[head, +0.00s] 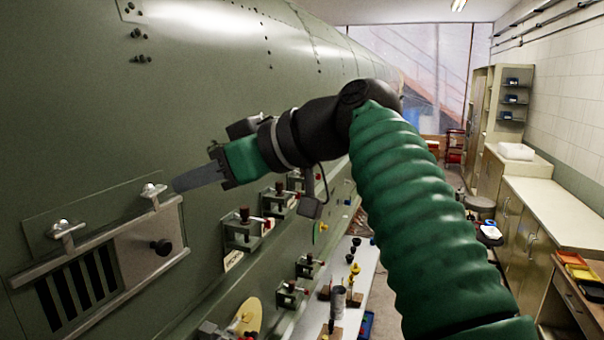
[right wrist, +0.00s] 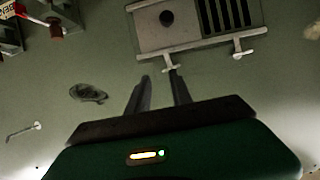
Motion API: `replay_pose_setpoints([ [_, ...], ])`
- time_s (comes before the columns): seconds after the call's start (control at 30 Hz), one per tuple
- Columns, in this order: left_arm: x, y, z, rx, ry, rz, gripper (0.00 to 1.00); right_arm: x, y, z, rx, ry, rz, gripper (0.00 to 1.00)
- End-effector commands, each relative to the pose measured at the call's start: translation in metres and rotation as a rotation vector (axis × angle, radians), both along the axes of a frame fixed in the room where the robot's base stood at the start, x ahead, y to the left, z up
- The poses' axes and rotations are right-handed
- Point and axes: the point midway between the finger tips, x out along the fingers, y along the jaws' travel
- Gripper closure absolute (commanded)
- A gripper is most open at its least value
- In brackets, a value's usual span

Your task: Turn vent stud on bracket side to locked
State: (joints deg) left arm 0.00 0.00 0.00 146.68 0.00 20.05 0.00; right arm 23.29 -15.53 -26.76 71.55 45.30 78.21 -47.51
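The vent panel (head: 148,246) on the green fuselage has dark slots and a black knob (head: 161,247); it also shows at the top of the right wrist view (right wrist: 192,30). A metal rail along its edge carries two silver studs with small cross-handles. One stud (head: 152,191) is on the side nearer the red-knobbed brackets; the other stud (head: 64,229) is farther left. My right gripper (head: 176,186) is beside the bracket-side stud. In the right wrist view its fingers (right wrist: 159,76) are apart and empty, with that stud (right wrist: 171,69) by the right fingertip; contact is unclear. My left gripper is out of view.
Several brackets with red knobs (head: 243,214) stick out from the fuselage right of the panel. A white bench (head: 359,277) with small tools stands below. A counter (head: 556,212) lines the right wall. Free floor lies between.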

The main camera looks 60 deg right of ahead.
Motion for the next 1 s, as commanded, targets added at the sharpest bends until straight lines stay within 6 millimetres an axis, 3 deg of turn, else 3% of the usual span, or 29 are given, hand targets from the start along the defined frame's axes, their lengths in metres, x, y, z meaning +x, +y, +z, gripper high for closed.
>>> replay_pose_setpoints([
  [1.0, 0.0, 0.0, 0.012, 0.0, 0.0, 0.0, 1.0, -0.076, -0.039, 0.001, 0.001, -0.001, 0.0, 0.74],
])
